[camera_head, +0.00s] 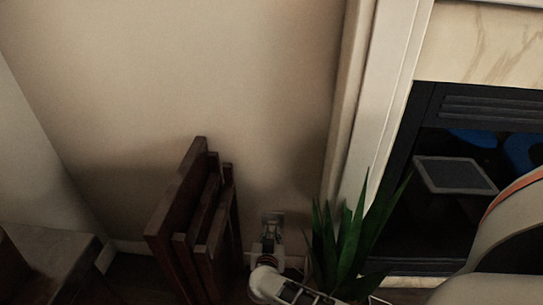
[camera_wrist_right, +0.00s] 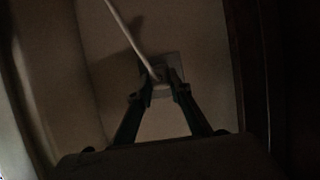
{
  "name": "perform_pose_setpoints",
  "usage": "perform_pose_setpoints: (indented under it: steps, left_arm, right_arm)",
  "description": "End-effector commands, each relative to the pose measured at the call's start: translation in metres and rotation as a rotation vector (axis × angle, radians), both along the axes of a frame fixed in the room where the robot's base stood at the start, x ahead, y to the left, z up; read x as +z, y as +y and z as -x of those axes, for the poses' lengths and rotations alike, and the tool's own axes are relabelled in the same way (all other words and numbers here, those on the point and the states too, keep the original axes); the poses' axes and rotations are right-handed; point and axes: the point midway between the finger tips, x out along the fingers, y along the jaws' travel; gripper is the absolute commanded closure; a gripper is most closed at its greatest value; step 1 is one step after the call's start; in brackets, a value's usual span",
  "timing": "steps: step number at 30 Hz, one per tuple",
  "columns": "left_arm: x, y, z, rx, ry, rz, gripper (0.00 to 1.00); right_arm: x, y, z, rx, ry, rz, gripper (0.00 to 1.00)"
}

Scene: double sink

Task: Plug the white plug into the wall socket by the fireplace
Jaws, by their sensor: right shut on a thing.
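My right gripper (camera_head: 270,238) is low by the wall, between dark wooden panels and a green plant. In the right wrist view my right gripper (camera_wrist_right: 163,80) has its two fingers closed in on the white plug (camera_wrist_right: 158,73), with a pale cord (camera_wrist_right: 131,36) running up and left from it. The wall socket (camera_wrist_right: 175,60) is a light square plate directly behind the fingertips. The plate's edge also shows in the head view (camera_head: 272,216). The plug is at or very near the plate; the dark picture does not show whether its pins are inside. My left gripper is not seen.
Dark wooden panels (camera_head: 195,215) lean on the wall to the left of my right gripper. A spiky green plant (camera_head: 345,240) stands close on its right. The fireplace (camera_head: 450,190) with its pale frame is further right. The wall above is bare.

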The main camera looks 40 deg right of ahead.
Motion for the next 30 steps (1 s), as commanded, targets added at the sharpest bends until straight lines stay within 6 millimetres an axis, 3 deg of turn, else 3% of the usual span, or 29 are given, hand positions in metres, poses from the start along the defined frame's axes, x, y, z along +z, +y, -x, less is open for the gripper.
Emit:
perform_pose_setpoints:
  steps: [21,22,24,30]
  left_arm:
    - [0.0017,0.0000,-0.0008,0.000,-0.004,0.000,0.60]
    - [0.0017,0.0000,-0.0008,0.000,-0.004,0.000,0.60]
    - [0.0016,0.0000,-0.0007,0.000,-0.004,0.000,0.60]
    - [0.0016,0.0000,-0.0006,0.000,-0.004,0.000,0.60]
  right_arm:
    - [0.0007,-0.0092,-0.0086,0.001,-0.002,0.000,1.00]
    - [0.0007,-0.0092,-0.0087,0.001,-0.002,0.000,0.79]
    - [0.0006,-0.0092,-0.0085,0.001,-0.002,0.000,0.62]
    - [0.0004,-0.0092,-0.0083,0.001,-0.001,0.001,0.62]
